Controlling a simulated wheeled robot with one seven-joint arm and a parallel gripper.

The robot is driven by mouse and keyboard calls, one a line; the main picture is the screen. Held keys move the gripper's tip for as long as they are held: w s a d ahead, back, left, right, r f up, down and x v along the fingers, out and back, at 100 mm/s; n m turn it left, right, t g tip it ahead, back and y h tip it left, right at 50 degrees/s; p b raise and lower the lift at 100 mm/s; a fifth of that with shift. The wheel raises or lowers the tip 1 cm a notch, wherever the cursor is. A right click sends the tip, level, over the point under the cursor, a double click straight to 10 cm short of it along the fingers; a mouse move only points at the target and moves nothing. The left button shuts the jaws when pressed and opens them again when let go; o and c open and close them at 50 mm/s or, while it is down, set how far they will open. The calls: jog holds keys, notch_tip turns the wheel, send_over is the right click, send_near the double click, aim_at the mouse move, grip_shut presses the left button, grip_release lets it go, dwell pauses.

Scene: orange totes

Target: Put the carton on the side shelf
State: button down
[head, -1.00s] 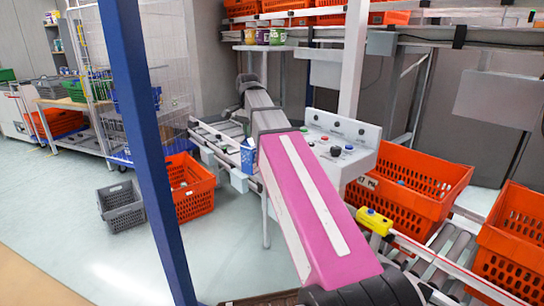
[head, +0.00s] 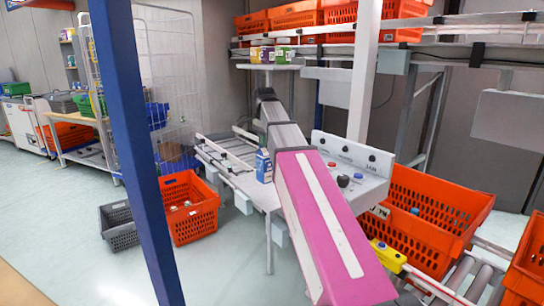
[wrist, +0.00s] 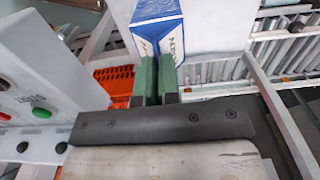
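The carton (head: 263,166), blue and white, is upright at the white worktop (head: 240,182), partly beside my pink and grey arm in the head view. In the wrist view the carton (wrist: 157,28) is at the top, right at the tips of my gripper (wrist: 157,85). Its two green fingers are close together with a narrow gap. Whether they pinch the carton's top edge cannot be told.
A white control panel (head: 352,160) with buttons stands right of my arm. Orange totes (head: 425,215) sit on the roller conveyor at right. An orange tote (head: 190,210) and a grey crate (head: 118,226) lie on the floor. A blue post (head: 140,150) crosses the view.

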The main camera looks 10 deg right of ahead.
jog(key=w+d+f, duration=0.1)
jog(key=d+f, duration=0.2)
jog(key=f, duration=0.3)
jog(key=shift+w, duration=0.3)
jog(key=shift+d+f, duration=0.1)
jog(key=shift+f, duration=0.05)
jog(key=c, duration=1.3)
grip_release()
notch_tip(320, 180, up, 8)
jog(key=shift+f, duration=0.15)
